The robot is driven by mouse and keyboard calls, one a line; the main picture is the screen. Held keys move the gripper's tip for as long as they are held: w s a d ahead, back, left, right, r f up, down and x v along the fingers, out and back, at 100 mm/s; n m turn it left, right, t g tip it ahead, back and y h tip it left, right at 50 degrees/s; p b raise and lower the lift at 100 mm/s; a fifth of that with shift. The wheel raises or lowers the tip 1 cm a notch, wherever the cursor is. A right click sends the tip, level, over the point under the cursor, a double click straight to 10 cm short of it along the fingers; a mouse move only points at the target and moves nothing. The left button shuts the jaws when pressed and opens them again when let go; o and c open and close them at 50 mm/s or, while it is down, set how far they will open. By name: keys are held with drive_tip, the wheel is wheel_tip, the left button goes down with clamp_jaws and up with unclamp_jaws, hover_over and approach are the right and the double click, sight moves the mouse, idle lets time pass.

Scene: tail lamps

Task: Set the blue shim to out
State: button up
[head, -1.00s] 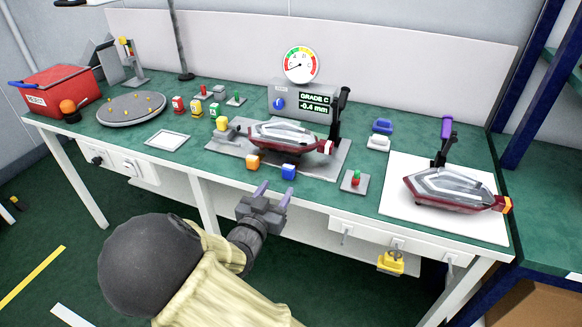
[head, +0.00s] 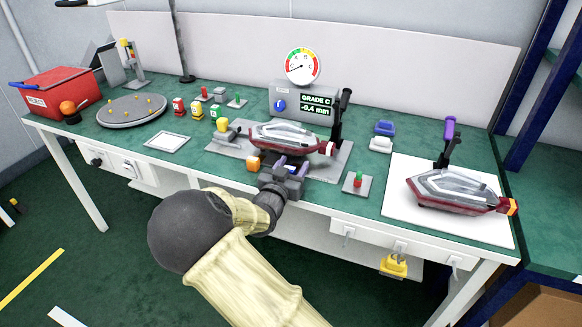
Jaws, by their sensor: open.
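The blue shim (head: 291,168) is a small blue block at the front edge of the fixture plate (head: 333,166), under a red and clear tail lamp (head: 285,136). Only a bit of blue shows, as my gripper covers most of it. My gripper (head: 290,162) is open, with its purple-tipped fingers at the block, one on either side as far as I can see. I cannot tell whether they touch it.
A gauge box (head: 301,103) reading GRADE C, -0.4 mm stands behind the fixture. A black upright lever (head: 339,115) is at its right. A second lamp (head: 455,188) rests on a white mat (head: 400,206).

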clamp_jaws()
drive_tip(key=p+v, duration=0.1)
drive_tip(key=v, duration=0.2)
drive_tip(key=shift+s+a+r, duration=0.1)
drive_tip(key=shift+s+a, duration=0.1)
drive_tip(key=shift+s, duration=0.1)
drive_tip(key=shift+s+a, duration=0.1)
drive_tip(key=shift+s, duration=0.2)
drive_tip(key=shift+f, duration=0.25)
unclamp_jaws()
drive_tip(key=shift+r, duration=0.1)
drive_tip(key=p+v, duration=0.2)
drive_tip(key=v, duration=1.5)
drive_tip(key=shift+s, duration=0.2)
drive_tip(key=shift+r, duration=0.1)
